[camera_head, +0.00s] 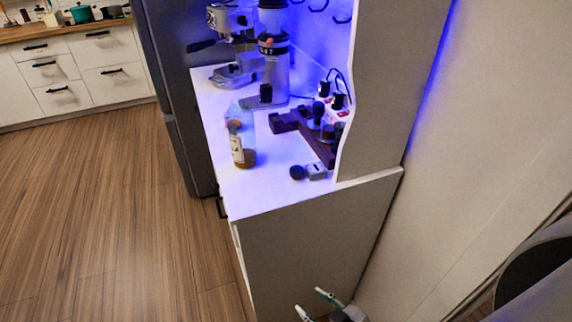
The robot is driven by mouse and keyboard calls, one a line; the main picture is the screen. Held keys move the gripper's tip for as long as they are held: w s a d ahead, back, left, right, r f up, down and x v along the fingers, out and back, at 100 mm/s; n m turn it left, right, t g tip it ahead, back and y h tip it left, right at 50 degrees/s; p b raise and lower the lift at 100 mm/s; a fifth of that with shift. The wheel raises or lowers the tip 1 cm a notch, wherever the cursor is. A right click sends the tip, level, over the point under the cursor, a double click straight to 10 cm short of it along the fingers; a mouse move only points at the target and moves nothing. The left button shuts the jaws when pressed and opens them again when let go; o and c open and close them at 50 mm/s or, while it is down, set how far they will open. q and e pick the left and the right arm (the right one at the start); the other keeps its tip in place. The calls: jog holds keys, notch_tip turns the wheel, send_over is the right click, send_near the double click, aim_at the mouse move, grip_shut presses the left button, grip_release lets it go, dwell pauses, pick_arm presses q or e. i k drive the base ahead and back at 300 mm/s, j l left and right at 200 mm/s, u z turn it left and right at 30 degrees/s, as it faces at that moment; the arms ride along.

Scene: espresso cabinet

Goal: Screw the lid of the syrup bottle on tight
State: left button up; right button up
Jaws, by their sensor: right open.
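The syrup bottle (238,151), clear with a pale label and amber liquid low inside, stands upright near the left edge of the white cabinet top (262,187). Its lid is too small and blurred to make out, so I cannot tell how it sits. My right gripper (313,304) is at the bottom of the view, low in front of the cabinet's end panel. Its two fingers are apart with nothing between them, well away from the bottle. My left gripper is out of view.
A coffee grinder (272,75) and an espresso machine (232,22) stand behind the bottle. A dark rack with tools (318,147) and a small dark-knobbed tool (308,172) lie to its right. A tall side panel (388,95) bounds the right. Wooden floor (110,215) at left is clear.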

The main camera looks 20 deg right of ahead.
aim_at(240, 116)
jog(key=i+j+z, duration=0.2)
jog(key=j+z, duration=0.2)
jog(key=j, duration=0.3)
jog(key=i+j+z, duration=0.1)
jog(key=j+z, duration=0.35)
jog(key=j, duration=0.25)
jog(key=j+z, duration=0.4)
jog(key=j, duration=0.35)
jog(key=k, duration=0.05)
